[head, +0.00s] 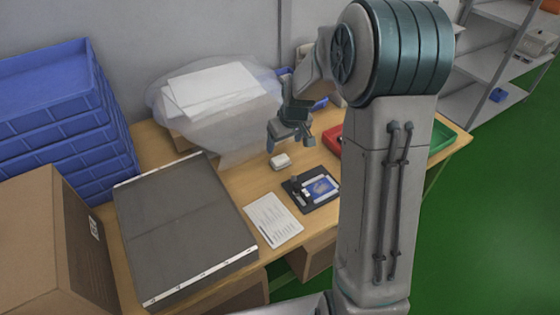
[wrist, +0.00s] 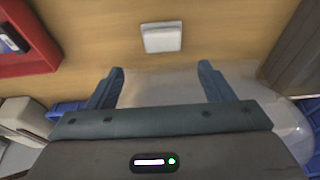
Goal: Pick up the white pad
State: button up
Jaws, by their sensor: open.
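The white pad (head: 280,161) is a small white block lying on the wooden table, in front of the plastic-wrapped stack in the head view. In the wrist view the white pad (wrist: 162,38) lies flat on bare wood, beyond the fingertips and roughly centred between them. My gripper (head: 290,142) is above the table close to the pad in the head view. In the wrist view my gripper (wrist: 160,78) has its two fingers spread wide with nothing between them. The pad is apart from both fingers.
A black fixture with a blue board (head: 320,188) and a paper sheet (head: 272,220) lie in front of the pad. A red tray (head: 333,138) is to its right. Clear plastic wrapping (head: 235,145) lies behind. A large grey panel (head: 180,225) is at left, beside blue crates (head: 60,125).

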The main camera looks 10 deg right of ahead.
aim_at(280, 158)
jog(key=shift+x, duration=1.2)
jog(key=shift+s+p+x, duration=0.15)
jog(key=shift+s+x, duration=0.05)
jog(key=shift+x, duration=1.1)
jog(key=shift+s+p+x, duration=0.15)
jog(key=shift+s+x, duration=0.05)
jog(key=shift+x, duration=1.05)
jog(key=shift+a+f, duration=0.1)
jog(key=shift+a, duration=0.05)
jog(key=c, duration=1)
jog(key=shift+r, duration=0.75)
notch_tip(280, 158, up, 3)
jog(key=s+d+r, duration=0.1)
jog(key=d+r, duration=0.1)
jog(key=d, duration=0.1)
jog(key=s+d+r+b, duration=0.1)
jog(key=s+d+r, duration=0.1)
jog(key=d, duration=0.2)
jog(key=s+d+r, duration=0.2)
jog(key=d, duration=0.1)
jog(key=shift+d+r, duration=0.3)
